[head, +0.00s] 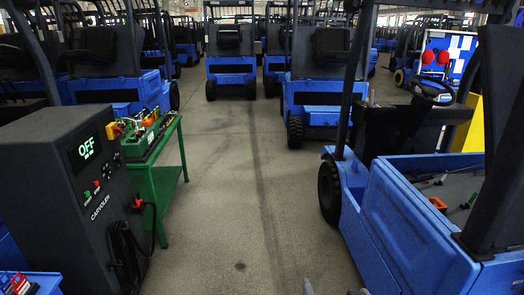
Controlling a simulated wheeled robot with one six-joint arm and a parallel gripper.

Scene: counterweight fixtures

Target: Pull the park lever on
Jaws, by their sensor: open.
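No park lever can be told for certain. The blue forklift (400,225) on the right has an open cab side. On its grey floor I see a small orange-red piece (438,204) and thin dark rods (470,200), too small to tell whether one is the park lever or how it is set. Its steering wheel (434,91) is above, on a dark column. My gripper is not clearly in view; only small grey tips show at the bottom edge, and I cannot tell what they are.
A dark charger cabinet (75,190) reading OFF stands at left, its cable hanging. Beside it is a green bench (160,172) with small parts. More blue forklifts (231,75) stand behind. The concrete aisle (235,200) between is clear.

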